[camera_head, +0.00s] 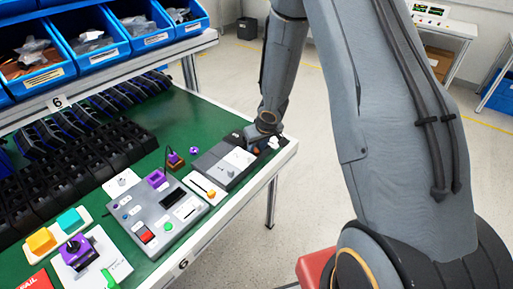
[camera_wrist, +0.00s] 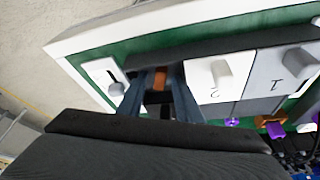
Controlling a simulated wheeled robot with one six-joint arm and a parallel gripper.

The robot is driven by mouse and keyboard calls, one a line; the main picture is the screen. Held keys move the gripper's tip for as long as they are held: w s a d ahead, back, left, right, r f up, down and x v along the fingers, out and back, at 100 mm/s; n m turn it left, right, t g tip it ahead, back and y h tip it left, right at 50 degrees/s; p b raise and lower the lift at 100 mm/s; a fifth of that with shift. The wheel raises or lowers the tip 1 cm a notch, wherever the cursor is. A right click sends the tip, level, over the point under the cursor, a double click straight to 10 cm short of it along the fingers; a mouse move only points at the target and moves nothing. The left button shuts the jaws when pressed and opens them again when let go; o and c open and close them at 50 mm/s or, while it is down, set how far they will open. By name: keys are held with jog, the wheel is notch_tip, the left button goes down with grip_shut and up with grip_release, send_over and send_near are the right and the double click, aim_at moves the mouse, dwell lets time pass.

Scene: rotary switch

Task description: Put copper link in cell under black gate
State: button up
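My gripper (camera_wrist: 162,76) points down at the far right end of the bench, over the end of a unit with numbered panels. It also shows in the head view (camera_head: 262,140). A copper link (camera_wrist: 159,80) is between its fingertips, which appear to touch it on both sides. The white gate (camera_wrist: 222,76) marked 2 and the grey gate (camera_wrist: 287,72) marked 1 lie to the right of the fingers. The fingers and gripper body cover the place beside the white gate, so the black gate and its cell cannot be made out clearly.
A white plate with a dark knob (camera_wrist: 114,80) lies just left of the fingers. The bench's white edge (camera_wrist: 100,40) is close by.

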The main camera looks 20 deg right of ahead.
jog(key=s+d+r+h+p, duration=0.1)
jog(key=s+r+p, duration=0.25)
jog(key=r, duration=0.55)
jog(key=s+d+r+p, duration=0.2)
jog(key=s+r+p, duration=0.15)
jog(key=r, duration=0.45)
jog(key=s+a+r+m, duration=0.1)
jog(key=s+r, duration=0.3)
jog(key=s, duration=0.4)
jog(key=s+a+r+m+g, duration=0.1)
jog(key=s+a+r, duration=0.1)
jog(key=s+r, duration=0.3)
jog(key=s, duration=0.4)
jog(key=shift+s+r+m+g+b, duration=0.25)
jog(key=shift+r+m+g+b, duration=0.05)
jog(key=shift+b, duration=0.05)
notch_tip(320, 180, down, 10)
jog(key=g+b, duration=0.1)
jog(key=b, duration=0.7)
jog(key=shift+r, duration=0.15)
jog(key=shift+w+a, duration=0.1)
